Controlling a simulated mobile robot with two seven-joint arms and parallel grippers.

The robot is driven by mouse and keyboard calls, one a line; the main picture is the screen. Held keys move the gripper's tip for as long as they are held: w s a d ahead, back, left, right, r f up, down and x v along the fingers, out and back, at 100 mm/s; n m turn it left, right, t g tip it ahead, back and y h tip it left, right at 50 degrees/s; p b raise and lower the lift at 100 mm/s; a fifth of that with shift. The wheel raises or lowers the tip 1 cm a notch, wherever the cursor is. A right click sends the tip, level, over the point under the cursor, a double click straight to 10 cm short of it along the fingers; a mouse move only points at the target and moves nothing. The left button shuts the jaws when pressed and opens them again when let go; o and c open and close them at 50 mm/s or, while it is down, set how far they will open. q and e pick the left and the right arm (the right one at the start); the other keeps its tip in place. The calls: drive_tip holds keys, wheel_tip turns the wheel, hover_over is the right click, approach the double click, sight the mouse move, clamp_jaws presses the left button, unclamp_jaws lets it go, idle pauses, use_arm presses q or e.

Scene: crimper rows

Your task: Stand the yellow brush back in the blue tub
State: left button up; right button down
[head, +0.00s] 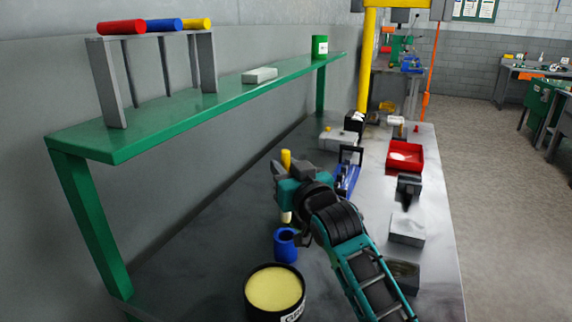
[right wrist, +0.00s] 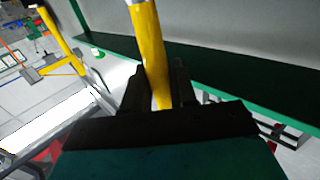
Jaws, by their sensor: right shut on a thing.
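My right gripper (head: 284,174) is shut on the yellow brush (head: 286,160) and holds it roughly upright above the workbench. The brush's yellow end sticks up above the fingers and its pale lower end shows below the gripper. In the right wrist view the yellow handle (right wrist: 149,45) stands between the two dark fingers (right wrist: 158,92). The blue tub (head: 286,246) stands on the bench, nearer to me than the brush and just below its lower end in the picture. The tub's opening faces up. My left gripper is out of view.
A black tin with yellow contents (head: 273,289) stands close in front of the tub. A green shelf (head: 200,110) runs above the bench along the wall. A red tray (head: 405,157), a blue tool (head: 347,178) and grey blocks (head: 407,229) lie to the right.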

drive_tip(key=shift+f+b, duration=0.6)
drive_tip(key=shift+f, duration=0.9)
drive_tip(key=shift+p, duration=0.4)
drive_tip(key=shift+p, duration=0.3)
drive_tip(key=shift+p, duration=0.35)
idle(0.4)
